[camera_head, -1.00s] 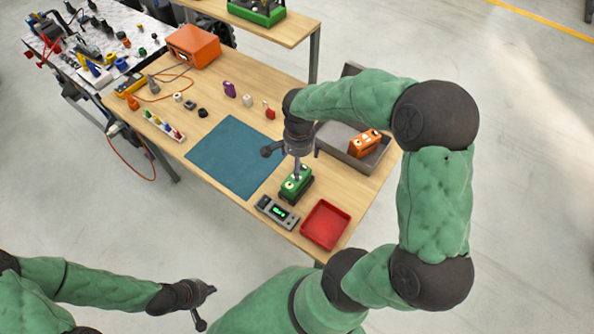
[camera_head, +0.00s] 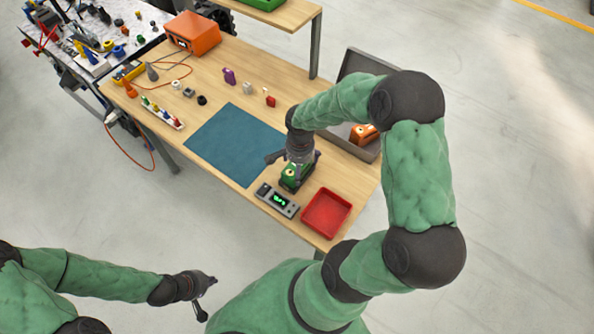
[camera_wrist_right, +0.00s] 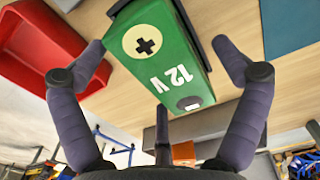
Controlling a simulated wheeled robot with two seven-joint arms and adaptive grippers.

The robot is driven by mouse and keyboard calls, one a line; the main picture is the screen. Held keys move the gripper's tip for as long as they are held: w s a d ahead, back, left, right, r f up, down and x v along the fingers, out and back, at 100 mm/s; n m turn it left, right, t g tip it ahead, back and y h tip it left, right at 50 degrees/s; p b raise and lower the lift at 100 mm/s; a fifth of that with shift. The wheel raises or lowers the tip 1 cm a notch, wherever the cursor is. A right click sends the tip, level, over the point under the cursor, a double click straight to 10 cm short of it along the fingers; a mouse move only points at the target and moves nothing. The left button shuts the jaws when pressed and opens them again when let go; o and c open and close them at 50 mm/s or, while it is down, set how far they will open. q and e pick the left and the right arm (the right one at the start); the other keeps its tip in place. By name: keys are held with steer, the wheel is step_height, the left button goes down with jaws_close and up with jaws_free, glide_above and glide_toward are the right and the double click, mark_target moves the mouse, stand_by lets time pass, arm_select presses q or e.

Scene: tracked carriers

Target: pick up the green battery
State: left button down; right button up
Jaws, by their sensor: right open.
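In the right wrist view the battery (camera_wrist_right: 166,60), marked "12 V" with a plus sign, lies between the spread fingers of my right gripper (camera_wrist_right: 165,68). The gripper is open, with gaps visible at both sides of the battery. My left gripper (camera_head: 207,296) has its fingers apart, empty, off the table at lower left.
A grey case (camera_head: 350,65) holding an orange battery (camera_head: 363,134) is behind my right arm. A blue mat (camera_head: 228,147) lies bare to the left.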

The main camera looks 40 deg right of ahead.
steer(key=c, duration=1.4)
steer(key=shift+r, duration=0.1)
steer(key=c, duration=0.4)
steer(key=shift+r, duration=0.1)
